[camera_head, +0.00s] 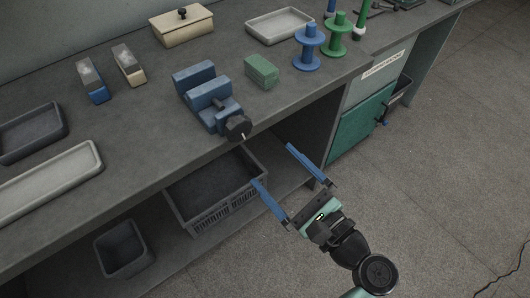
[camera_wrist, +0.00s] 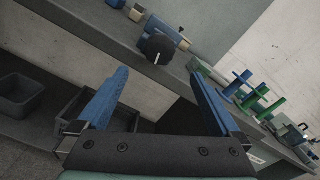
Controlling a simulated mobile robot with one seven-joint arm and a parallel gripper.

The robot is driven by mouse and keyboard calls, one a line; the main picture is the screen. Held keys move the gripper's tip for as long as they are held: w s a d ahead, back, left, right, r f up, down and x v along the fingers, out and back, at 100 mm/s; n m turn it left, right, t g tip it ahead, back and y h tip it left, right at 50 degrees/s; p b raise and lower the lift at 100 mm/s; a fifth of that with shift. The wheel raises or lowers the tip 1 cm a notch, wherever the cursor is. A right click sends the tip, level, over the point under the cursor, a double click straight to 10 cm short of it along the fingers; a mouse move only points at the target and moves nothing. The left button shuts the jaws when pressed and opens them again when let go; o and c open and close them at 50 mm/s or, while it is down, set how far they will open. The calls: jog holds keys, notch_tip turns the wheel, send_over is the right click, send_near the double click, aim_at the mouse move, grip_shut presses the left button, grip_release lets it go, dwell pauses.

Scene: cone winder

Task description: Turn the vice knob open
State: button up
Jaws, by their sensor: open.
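The blue vice (camera_head: 206,97) stands on the grey bench top near its front edge. Its round black knob (camera_head: 238,127) with a pale mark faces the front, at the edge. The knob also shows in the wrist view (camera_wrist: 157,49), above and beyond my fingers, with part of the vice (camera_wrist: 166,30) behind it. My gripper (camera_head: 272,166) has two long blue fingers spread wide with nothing between them. It is in front of the bench, to the lower right of the knob and apart from it. In the wrist view my gripper (camera_wrist: 160,85) points towards the bench edge.
A green block (camera_head: 262,71) and blue and green spools (camera_head: 308,48) stand right of the vice. A dark crate (camera_head: 212,200) is on the shelf below. A teal cabinet door (camera_head: 360,127) is at the right. The floor in front is clear.

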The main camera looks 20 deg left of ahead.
aim_at(241, 131)
jog(key=shift+s+d, duration=0.25)
jog(key=shift+d, duration=0.05)
jog(key=w+a+m, duration=0.2)
jog(key=a, duration=0.1)
jog(key=w+a+m+p, duration=0.1)
jog(key=w+a+m, duration=0.1)
jog(key=w+a, duration=0.1)
jog(key=w+a+m+p, duration=0.1)
jog(key=w+a+m, duration=0.1)
jog(key=w+a, duration=0.1)
jog(key=shift+a+r, duration=0.4)
jog(key=shift+a, duration=0.3)
jog(key=shift+s, duration=0.1)
jog(key=shift+c, duration=0.2)
jog(key=c, duration=1.3)
